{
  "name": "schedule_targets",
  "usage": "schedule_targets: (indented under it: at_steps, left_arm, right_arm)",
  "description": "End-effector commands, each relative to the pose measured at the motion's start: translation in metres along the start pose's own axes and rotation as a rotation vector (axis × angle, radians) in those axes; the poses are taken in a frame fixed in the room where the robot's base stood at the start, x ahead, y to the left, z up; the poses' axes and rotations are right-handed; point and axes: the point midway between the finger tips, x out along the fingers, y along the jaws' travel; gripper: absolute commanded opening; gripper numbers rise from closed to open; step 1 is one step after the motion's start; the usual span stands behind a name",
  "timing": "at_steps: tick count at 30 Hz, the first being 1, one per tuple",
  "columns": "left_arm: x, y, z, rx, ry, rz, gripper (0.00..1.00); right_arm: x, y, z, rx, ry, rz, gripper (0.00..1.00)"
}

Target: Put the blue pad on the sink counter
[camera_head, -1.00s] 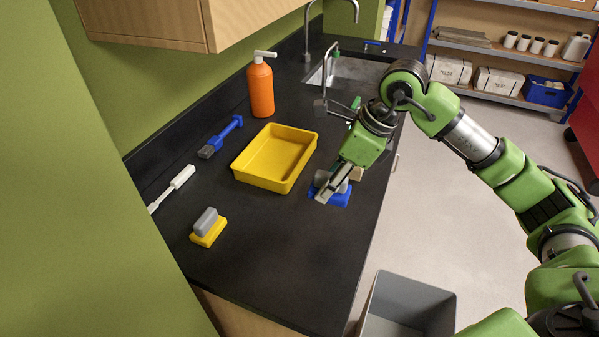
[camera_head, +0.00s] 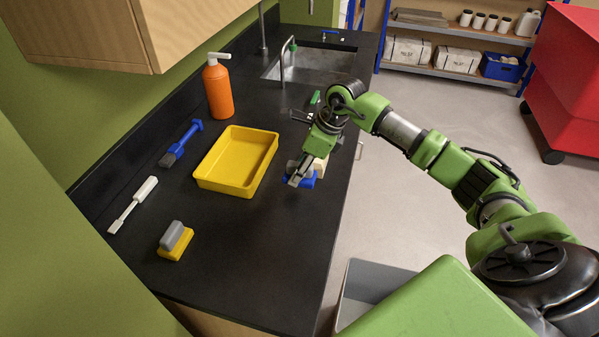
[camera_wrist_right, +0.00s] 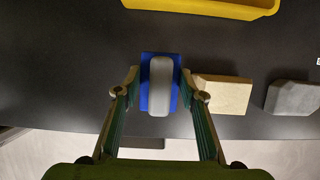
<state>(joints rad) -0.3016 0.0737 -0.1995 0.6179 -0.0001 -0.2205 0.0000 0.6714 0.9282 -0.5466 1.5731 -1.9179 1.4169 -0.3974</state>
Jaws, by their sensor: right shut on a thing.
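The blue pad (camera_wrist_right: 146,85) has a grey rounded handle on top (camera_wrist_right: 160,85). In the right wrist view it sits between the two fingers of my right gripper (camera_wrist_right: 160,78), which is shut on it. In the head view the right gripper (camera_head: 300,172) is over the right part of the black sink counter (camera_head: 255,245), with a bit of the blue pad (camera_head: 308,182) showing below it. I cannot tell whether the pad touches the counter. The sink (camera_head: 320,66) is at the counter's far end. My left gripper is not in view.
A beige block (camera_wrist_right: 222,95) and a grey block (camera_wrist_right: 292,97) lie right of the pad in the wrist view. A yellow tray (camera_head: 204,184), orange bottle (camera_head: 218,92), blue brush (camera_head: 182,143), white-handled tool (camera_head: 133,203) and yellow pad (camera_head: 173,248) occupy the counter.

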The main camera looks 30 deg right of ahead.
Motion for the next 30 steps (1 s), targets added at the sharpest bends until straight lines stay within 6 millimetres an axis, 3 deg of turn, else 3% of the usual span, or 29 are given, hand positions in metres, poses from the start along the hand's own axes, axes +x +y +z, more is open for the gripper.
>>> schedule_targets:
  at_steps: [6, 12, 26, 27, 30]
  left_arm:
    - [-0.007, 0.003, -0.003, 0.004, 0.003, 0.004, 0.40]
    - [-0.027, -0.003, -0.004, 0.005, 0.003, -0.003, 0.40]
    - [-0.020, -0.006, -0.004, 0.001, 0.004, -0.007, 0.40]
    - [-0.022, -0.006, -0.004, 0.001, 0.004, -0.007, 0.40]
    - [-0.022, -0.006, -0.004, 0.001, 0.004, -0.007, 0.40]
  right_arm:
    - [0.012, -0.010, -0.003, 0.002, 0.000, 0.002, 0.10]
    - [0.034, -0.009, -0.012, 0.002, 0.000, 0.002, 0.10]
    - [0.045, -0.010, -0.016, -0.001, -0.001, -0.001, 0.10]
    - [0.043, -0.010, -0.016, -0.001, -0.001, -0.001, 0.45]
    - [0.043, -0.010, -0.015, 0.000, -0.001, 0.000, 0.45]
